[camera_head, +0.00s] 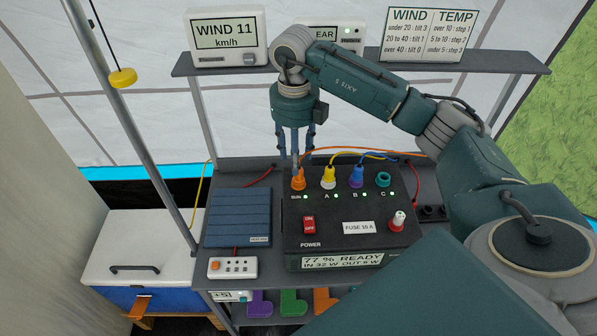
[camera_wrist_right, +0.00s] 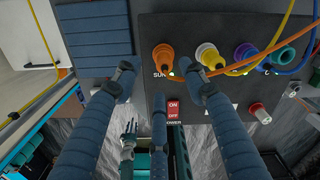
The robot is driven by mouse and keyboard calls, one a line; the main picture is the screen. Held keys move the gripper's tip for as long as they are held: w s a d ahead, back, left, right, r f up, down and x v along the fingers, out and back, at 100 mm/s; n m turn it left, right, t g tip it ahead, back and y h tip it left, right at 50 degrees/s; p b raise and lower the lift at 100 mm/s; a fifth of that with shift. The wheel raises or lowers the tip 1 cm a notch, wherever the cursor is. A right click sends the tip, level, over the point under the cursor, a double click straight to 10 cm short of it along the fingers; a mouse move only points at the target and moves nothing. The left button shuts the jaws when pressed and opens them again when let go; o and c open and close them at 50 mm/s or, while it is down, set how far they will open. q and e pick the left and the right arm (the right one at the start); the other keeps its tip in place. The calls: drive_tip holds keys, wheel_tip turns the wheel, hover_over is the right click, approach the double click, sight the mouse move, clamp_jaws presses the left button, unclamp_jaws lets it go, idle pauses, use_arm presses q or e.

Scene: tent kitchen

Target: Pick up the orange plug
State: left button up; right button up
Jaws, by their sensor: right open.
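The orange plug (camera_head: 298,180) stands in the leftmost socket of the black power box (camera_head: 292,243), with an orange cable running from it to the right. My right gripper (camera_head: 296,160) is open and empty, pointing down just above the plug. In the right wrist view the orange plug (camera_wrist_right: 163,57) shows beyond the spread fingertips of my right gripper (camera_wrist_right: 155,75), and no finger visibly grips it. My left gripper is not in the head view.
A yellow plug (camera_head: 328,178), a blue-violet plug (camera_head: 357,178) and an empty-looking teal socket (camera_head: 383,180) stand in the same row. A dark blue panel (camera_head: 238,217) lies left of the box. The shelf (camera_head: 375,70) with displays runs behind my arm.

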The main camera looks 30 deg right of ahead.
drive_tip(key=shift+d+f, duration=0.1)
drive_tip(key=shift+f, duration=0.3)
drive_tip(key=f, duration=0.1)
drive_tip(key=f+p, duration=0.1)
drive_tip(key=f, duration=0.1)
drive_tip(key=f+p, duration=0.1)
drive_tip(key=shift+s+d+f, duration=0.15)
drive_tip(key=shift+s, duration=0.1)
drive_tip(key=shift+f, duration=0.3)
drive_tip(key=shift+w+d+f, duration=0.1)
drive_tip(key=shift+w, duration=0.05)
drive_tip(key=shift+c, duration=0.8)
drive_tip(key=c, duration=0.8)
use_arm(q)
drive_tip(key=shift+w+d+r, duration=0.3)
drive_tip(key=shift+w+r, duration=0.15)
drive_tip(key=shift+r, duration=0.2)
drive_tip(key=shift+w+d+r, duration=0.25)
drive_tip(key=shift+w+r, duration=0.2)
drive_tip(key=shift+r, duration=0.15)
use_arm(e)
clamp_jaws()
